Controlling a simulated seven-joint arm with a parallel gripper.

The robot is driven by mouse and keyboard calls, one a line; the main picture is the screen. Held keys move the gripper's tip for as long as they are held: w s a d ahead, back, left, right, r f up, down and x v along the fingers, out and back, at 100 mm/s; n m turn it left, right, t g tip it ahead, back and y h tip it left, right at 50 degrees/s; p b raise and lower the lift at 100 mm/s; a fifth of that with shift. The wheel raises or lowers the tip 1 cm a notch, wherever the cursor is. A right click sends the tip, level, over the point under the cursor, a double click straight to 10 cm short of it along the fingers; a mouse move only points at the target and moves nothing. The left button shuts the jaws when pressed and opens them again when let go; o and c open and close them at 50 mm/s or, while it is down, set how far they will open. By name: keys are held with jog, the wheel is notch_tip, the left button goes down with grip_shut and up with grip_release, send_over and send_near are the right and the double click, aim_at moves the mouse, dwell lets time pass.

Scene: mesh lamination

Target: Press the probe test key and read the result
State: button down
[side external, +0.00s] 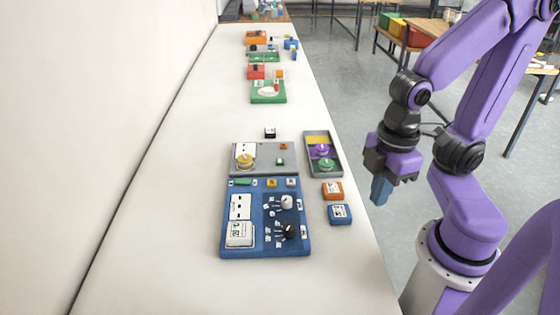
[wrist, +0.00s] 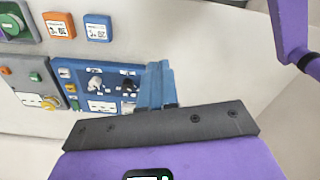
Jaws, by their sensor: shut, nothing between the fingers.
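A blue panel (side external: 290,250) lies on the white bench, with a white knob (side external: 287,202), a black knob (side external: 289,231), small keys along its top edge and white labelled blocks on its left. It also shows in the wrist view (wrist: 75,70). A grey panel (side external: 215,171) with a yellow knob (side external: 245,160) and small orange and green keys adjoins its far edge. I cannot tell which key is the probe test key; labels are too small to read. My gripper (side external: 380,192) is shut and empty, raised right of the panels; its blue fingers (wrist: 157,85) show in the wrist view.
An orange block (side external: 332,191) and a blue block (side external: 340,214) sit right of the blue panel. A grey tray (side external: 335,168) with purple and green pieces lies behind them. Other coloured devices stand farther along the bench. A wall borders the left; the near bench is clear.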

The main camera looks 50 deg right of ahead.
jog(key=w+a+f+m+t+y, duration=0.15)
jog(key=w+a, duration=0.25)
jog(key=w, duration=0.5)
jog(key=m+t+h, duration=0.3)
jog(key=t, duration=0.5)
send_over(282, 162)
notch_tip(282, 162, down, 3)
jog(key=shift+f+g+y, duration=0.1)
jog(key=shift+g+y, duration=0.15)
jog(key=shift+f, duration=0.1)
jog(key=shift+f, duration=4.3)
jog(key=shift+f, duration=0.45)
